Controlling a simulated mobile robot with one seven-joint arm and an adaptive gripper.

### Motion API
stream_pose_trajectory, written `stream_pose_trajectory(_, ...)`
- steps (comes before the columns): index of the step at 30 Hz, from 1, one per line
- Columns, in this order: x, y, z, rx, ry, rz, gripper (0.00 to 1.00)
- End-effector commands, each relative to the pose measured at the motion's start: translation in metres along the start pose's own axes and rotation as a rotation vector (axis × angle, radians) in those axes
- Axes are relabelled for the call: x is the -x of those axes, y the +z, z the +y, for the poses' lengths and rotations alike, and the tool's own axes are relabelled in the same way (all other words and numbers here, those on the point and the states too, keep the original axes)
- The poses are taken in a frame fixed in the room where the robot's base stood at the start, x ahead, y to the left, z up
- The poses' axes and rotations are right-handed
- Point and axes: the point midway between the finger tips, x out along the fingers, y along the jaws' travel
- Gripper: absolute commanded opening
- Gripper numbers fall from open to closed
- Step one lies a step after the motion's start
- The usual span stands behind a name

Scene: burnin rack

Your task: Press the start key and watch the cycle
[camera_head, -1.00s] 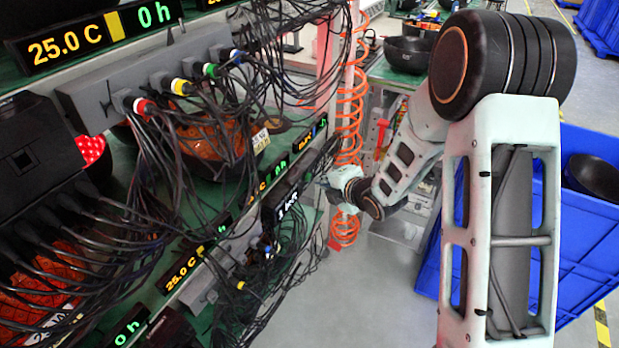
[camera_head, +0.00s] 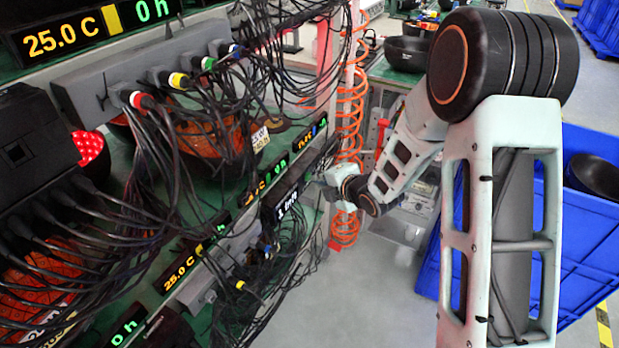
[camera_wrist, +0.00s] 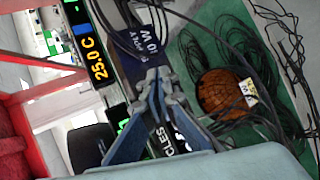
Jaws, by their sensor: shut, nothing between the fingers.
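My gripper (camera_wrist: 156,78) is shut and empty in the wrist view. Its fingertips are in front of a dark panel with the white letters "CLES" (camera_wrist: 163,141), partly hidden by the fingers. I cannot make out the start key or whether the tips touch anything. In the head view my arm reaches to the rack, and a dark display (camera_head: 287,203) with white text is just left of my wrist. An orange readout "25.0 C" (camera_wrist: 96,60) shows at the upper left of the wrist view.
Dense black cables (camera_head: 180,190) hang across the rack's shelves. A coiled orange hose (camera_head: 350,115) hangs by my wrist. Blue crates (camera_head: 575,245) stand to the right of my arm. Grey floor (camera_head: 375,290) is open below the wrist.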

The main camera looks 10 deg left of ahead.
Motion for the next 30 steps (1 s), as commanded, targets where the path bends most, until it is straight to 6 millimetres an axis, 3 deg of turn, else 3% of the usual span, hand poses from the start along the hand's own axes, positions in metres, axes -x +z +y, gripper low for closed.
stream_pose_trajectory(30,-0.0054,-0.0041,0.0043,0.001,0.001,0.001,0.0)
